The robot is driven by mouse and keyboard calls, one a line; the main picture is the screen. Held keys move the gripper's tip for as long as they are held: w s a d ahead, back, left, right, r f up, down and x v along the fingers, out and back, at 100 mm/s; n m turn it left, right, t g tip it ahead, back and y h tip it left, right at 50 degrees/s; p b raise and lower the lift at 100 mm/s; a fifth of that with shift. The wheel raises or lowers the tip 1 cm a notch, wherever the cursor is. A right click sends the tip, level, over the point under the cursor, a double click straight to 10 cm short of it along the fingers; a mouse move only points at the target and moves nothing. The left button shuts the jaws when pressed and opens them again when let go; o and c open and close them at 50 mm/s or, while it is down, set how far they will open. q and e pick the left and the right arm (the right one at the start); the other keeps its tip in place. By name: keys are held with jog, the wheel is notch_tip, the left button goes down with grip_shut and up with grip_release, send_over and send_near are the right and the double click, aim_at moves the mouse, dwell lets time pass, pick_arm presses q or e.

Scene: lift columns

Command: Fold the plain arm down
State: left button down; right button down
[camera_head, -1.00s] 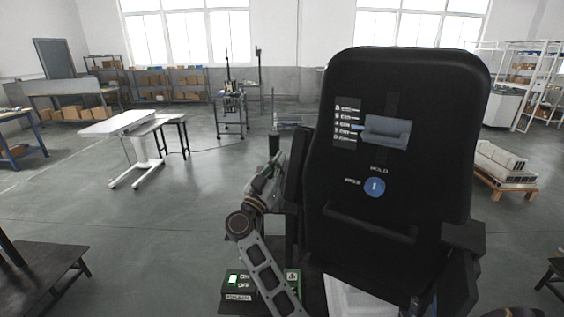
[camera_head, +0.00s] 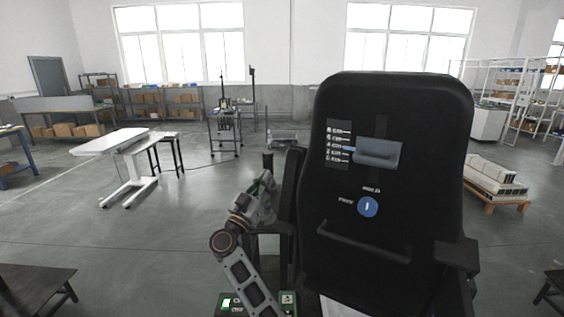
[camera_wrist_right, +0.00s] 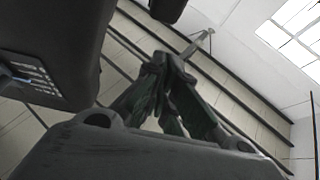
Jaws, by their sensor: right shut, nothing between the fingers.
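A black chair back (camera_head: 440,140) fills the right of the head view, with a label, a blue round mark and a moulded handle. A dark arm (camera_head: 291,190) stands upright at its left side; I cannot tell if it is the plain one. Another dark arm piece (camera_head: 457,256) sticks out low at its right side. My right gripper (camera_head: 266,186) is left of the upright arm, apart from the chair back. In the right wrist view its fingers (camera_wrist_right: 172,62) are shut and empty, with the chair back (camera_wrist_right: 50,45) at left and a dark end piece (camera_wrist_right: 168,8) above. My left gripper is out of view.
A green-lit ON/OFF box (camera_head: 232,302) sits low beside my right arm. A white table (camera_head: 112,143) stands at left, a dark bench (camera_head: 35,283) at lower left, and a pallet with pale blocks (camera_head: 495,183) at right.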

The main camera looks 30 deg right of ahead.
jog(key=shift+d, duration=0.1)
jog(key=d+f+p+x, duration=0.1)
jog(key=f+p+x, duration=0.1)
jog(key=x, duration=1)
jog(key=shift+w+d+p, duration=0.3)
jog(key=shift+w+p, duration=0.05)
jog(key=shift+w, duration=0.15)
jog(key=shift+f, duration=0.1)
jog(key=shift+w, duration=0.15)
